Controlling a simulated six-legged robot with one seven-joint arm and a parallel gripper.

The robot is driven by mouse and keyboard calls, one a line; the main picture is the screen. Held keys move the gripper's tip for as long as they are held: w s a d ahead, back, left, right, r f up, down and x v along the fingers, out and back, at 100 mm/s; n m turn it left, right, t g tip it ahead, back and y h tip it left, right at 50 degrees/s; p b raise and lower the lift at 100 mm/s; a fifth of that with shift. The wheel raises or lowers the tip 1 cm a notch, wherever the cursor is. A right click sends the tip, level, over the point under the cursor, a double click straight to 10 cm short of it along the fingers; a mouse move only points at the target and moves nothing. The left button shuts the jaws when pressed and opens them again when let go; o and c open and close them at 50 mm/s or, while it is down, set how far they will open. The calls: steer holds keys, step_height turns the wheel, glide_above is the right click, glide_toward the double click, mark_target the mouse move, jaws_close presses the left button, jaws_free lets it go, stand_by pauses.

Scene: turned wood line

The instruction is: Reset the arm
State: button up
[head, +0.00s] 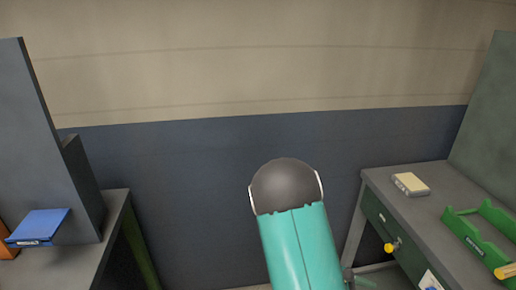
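My arm rises from the bottom edge in the middle of the head view. A teal link and a dark rounded joint of it show in front of the wall. I cannot make out my gripper in this view, so whether it is open, shut or holding anything is hidden. A small dark part shows low beside the teal link; I cannot tell what it is.
A grey bench (112,215) at left bears a blue book-like item (40,226) beside tall grey panels (38,130). At right, a grey-topped bench (405,208) bears a cream block (410,184) and a green tray (470,238). A yellow knob (388,247) juts from its front.

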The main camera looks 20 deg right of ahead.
steer(key=a+r+m+t+y, duration=1.2)
steer(key=a+r+y, duration=0.1)
steer(key=a+r, duration=1.3)
steer(key=shift+a+r+m, duration=0.3)
steer(key=shift+a+m, duration=0.1)
steer(key=shift+a, duration=0.6)
steer(key=shift+s, duration=0.1)
steer(key=c, duration=0.4)
steer(key=shift+d, duration=0.1)
steer(key=shift+d, duration=0.1)
